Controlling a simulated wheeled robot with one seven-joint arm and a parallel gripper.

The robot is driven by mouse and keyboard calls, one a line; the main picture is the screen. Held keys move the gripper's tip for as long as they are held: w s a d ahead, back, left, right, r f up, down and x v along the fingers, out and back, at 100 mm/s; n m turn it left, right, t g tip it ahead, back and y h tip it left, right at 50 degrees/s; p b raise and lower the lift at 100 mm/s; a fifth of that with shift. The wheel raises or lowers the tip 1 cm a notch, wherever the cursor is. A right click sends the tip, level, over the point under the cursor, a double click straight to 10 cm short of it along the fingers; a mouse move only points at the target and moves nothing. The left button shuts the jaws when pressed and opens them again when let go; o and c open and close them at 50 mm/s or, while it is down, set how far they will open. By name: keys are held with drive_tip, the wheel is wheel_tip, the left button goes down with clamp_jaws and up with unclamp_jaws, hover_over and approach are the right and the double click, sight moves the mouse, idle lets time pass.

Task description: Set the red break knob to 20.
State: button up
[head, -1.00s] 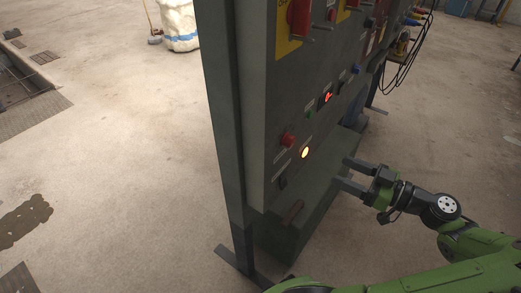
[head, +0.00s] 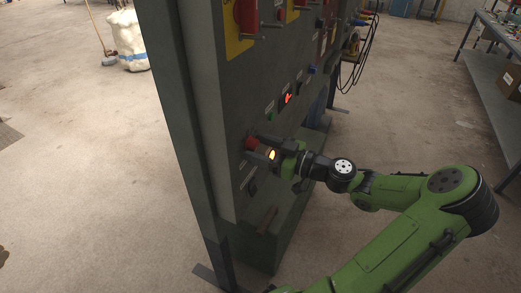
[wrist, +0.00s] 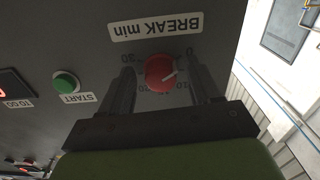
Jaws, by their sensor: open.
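The red break knob (head: 250,144) is on the front of the grey panel, and my gripper (head: 259,149) is right at it. In the wrist view the knob (wrist: 158,74) sits between the two fingers of my open gripper (wrist: 161,72), with a gap on both sides. The "BREAK min" label (wrist: 155,27) appears upside down. The knob's white pointer line slants to the upper right, towards the 0 mark. Marks on the lower side of the dial are partly legible and partly covered by the fingers.
A green START button (wrist: 66,82) and a lit red display (wrist: 12,88) are beside the knob on the panel. Red switch handles (head: 245,14) stick out above. A workbench (head: 490,75) stands at the right.

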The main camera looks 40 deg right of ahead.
drive_tip(key=shift+c, duration=0.3)
drive_tip(key=c, duration=1)
drive_tip(key=shift+m+p, duration=0.3)
